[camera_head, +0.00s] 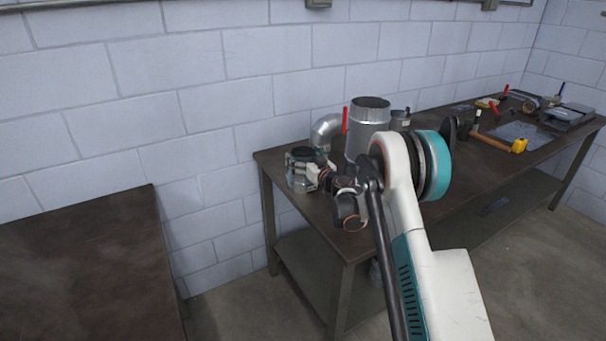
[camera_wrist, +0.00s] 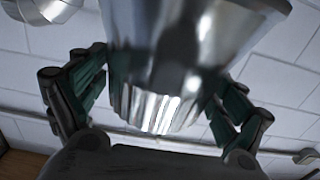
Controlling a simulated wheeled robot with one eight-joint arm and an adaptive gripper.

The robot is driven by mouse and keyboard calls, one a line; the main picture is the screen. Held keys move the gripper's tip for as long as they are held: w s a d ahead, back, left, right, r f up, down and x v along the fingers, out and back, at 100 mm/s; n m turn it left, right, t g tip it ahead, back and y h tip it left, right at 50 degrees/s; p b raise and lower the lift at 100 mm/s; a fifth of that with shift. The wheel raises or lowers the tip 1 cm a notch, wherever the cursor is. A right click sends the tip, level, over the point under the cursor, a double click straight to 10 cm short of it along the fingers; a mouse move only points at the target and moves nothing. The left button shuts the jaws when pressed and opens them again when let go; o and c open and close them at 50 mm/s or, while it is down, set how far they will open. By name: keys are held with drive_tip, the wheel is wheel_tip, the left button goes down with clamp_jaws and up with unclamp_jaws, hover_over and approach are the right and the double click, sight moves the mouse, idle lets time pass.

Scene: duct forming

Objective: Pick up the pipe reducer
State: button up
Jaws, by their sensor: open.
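The pipe reducer (camera_wrist: 165,65) is a shiny metal piece, wide at one end and narrowing to a crimped end, and it fills the middle of the wrist view. My gripper (camera_wrist: 165,95) is open, with one green-padded finger on each side of the reducer. I cannot tell whether the fingers touch it. In the head view the reducer (camera_head: 297,183) stands at the near left corner of the workbench (camera_head: 318,217), partly hidden by my gripper (camera_head: 303,160).
A metal elbow (camera_head: 327,131) and a tall round duct (camera_head: 369,112) with a red handle (camera_head: 345,119) stand close behind. A smaller fitting (camera_head: 400,119) is beside the duct. Tools, including a hammer (camera_head: 490,141) and yellow tape measure (camera_head: 519,145), lie farther right. A bare table (camera_head: 85,260) is at left.

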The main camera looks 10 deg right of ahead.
drive_tip(key=shift+w, duration=0.15)
drive_tip(key=c, duration=1.4)
drive_tip(key=shift+r, duration=0.2)
